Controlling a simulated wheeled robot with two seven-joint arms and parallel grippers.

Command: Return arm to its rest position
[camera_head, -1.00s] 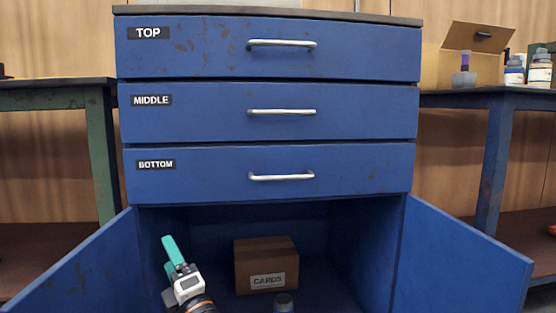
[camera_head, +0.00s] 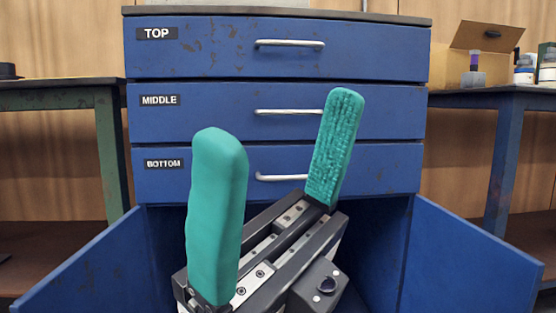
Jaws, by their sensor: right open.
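My right gripper (camera_head: 270,165) is large and close to the camera, in front of the blue cabinet (camera_head: 390,118). Its two teal fingers point up and stand wide apart, with nothing between them. It covers part of the bottom drawer (camera_head: 385,170) and most of the open lower compartment. The inside of that compartment is largely hidden behind the gripper. My left gripper is not in view.
The top drawer (camera_head: 375,52) and middle drawer (camera_head: 390,108) are closed. The cabinet's left door (camera_head: 95,265) and right door (camera_head: 465,265) stand open. Tables flank it; the right table (camera_head: 480,99) holds an open cardboard box (camera_head: 465,70) and several bottles.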

